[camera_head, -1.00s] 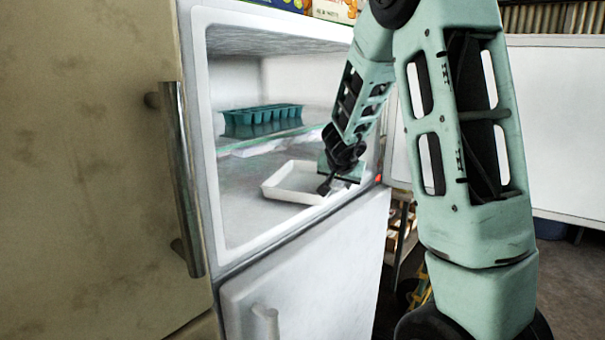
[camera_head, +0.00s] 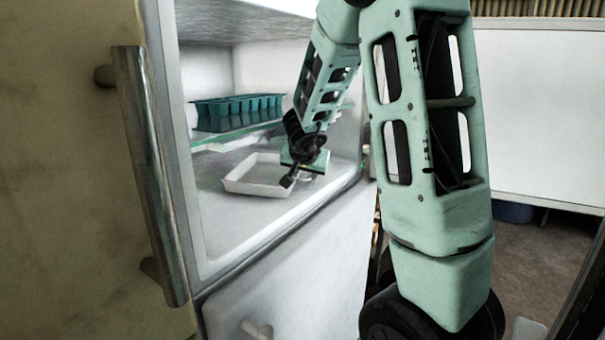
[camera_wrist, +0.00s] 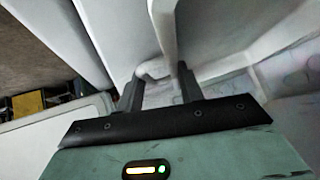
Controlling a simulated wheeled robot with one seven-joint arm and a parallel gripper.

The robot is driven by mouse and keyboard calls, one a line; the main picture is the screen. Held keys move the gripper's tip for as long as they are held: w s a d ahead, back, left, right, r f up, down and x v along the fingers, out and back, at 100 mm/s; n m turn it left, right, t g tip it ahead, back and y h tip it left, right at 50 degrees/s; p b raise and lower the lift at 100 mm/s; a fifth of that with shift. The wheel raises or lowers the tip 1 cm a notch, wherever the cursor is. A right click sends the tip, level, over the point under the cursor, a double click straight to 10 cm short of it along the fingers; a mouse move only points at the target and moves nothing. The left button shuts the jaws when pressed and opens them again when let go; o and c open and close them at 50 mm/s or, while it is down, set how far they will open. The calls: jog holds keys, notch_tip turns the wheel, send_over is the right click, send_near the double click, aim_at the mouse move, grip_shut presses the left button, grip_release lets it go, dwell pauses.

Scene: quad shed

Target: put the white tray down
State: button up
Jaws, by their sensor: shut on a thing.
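The white tray (camera_head: 256,189) is a shallow, square, empty tray inside the open fridge compartment. It looks level, on or just above the compartment floor (camera_head: 226,226); I cannot tell if it touches. My gripper (camera_head: 301,180) is at the tray's right side, shut on its edge. The arm and wrist hide the tray's right end in the head view. In the wrist view, my two dark fingers (camera_wrist: 161,88) reach up with a white part between them, and pale walls lie close around.
A teal ice-cube tray (camera_head: 238,111) stands on the glass shelf (camera_head: 220,138) above the white tray. The fridge's side wall (camera_head: 346,140) is close right of my gripper. A fridge door with a metal handle (camera_head: 150,180) stands at the left. The compartment floor in front is clear.

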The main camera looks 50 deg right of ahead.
jog(key=shift+f, duration=0.2)
jog(key=o, duration=1.3)
jog(key=shift+r, duration=0.15)
